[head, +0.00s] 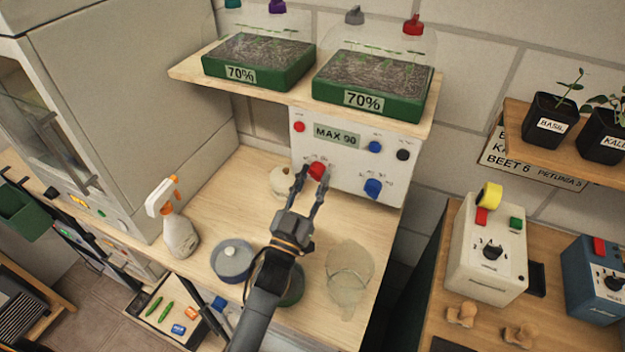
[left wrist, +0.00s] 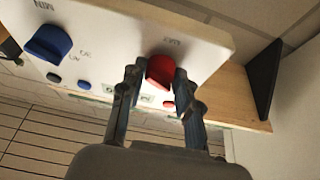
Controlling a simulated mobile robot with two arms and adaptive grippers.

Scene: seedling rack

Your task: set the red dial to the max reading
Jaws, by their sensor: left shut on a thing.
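The red dial (head: 317,171) sits at the lower left of the white control panel (head: 341,182), which carries a "MAX 90" label. My left gripper (head: 311,180) reaches up to the panel with its two fingers on either side of the red dial. In the left wrist view the red dial (left wrist: 160,71) is between the fingertips (left wrist: 158,80), and the gripper is shut on it. The dial's pointer reading is too small and partly covered to tell. My right gripper is not in view.
A blue dial (head: 373,187) and small red, blue and black buttons share the panel. Seedling trays (head: 372,97) stand on the shelf above.

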